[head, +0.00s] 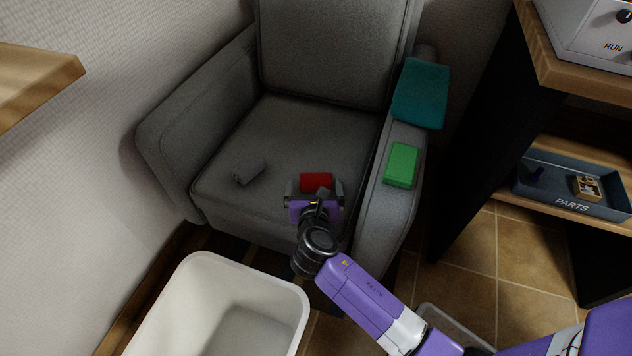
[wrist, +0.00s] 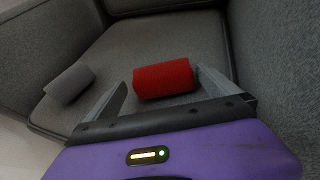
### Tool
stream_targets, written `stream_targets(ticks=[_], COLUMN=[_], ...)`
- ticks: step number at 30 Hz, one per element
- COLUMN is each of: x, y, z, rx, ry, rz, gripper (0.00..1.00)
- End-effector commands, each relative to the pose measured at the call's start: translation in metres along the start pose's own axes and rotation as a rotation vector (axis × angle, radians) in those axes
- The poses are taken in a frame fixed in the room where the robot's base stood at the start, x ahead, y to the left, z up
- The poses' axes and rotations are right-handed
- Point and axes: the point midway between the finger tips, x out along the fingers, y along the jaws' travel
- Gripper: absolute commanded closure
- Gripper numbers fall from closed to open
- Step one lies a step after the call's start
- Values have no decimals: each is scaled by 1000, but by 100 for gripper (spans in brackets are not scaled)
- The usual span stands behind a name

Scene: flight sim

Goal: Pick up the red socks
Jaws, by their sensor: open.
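The red socks (head: 316,181) are a rolled red bundle on the front part of the grey armchair seat. They also show in the wrist view (wrist: 163,78), lying crosswise between my gripper's two fingers. My gripper (head: 315,188) is open, just in front of the bundle and over the seat's front edge. In the wrist view my gripper (wrist: 160,90) has a finger on each side of the socks; the right finger looks close to their right end. I cannot tell whether it touches.
A grey rolled bundle (head: 249,170) lies left on the armchair seat (head: 310,130). The right armrest holds a teal cloth (head: 420,92) and a green block (head: 402,165). A white bin (head: 290,300) stands in front. A PARTS tray (head: 560,204) sits on a shelf at right.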

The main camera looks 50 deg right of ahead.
Motion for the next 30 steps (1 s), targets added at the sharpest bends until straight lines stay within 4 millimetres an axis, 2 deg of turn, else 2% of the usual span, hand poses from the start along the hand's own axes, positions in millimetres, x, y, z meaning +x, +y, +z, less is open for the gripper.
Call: stream_targets(ticks=[10,20,27,30], x=[46,52,51,51], y=[-4,-4,-4,-4], z=[1,3,3,4], rx=[2,1,1,1], ry=[-1,0,0,0], rz=[-1,-1,-1,0], gripper=[0,0,47,62])
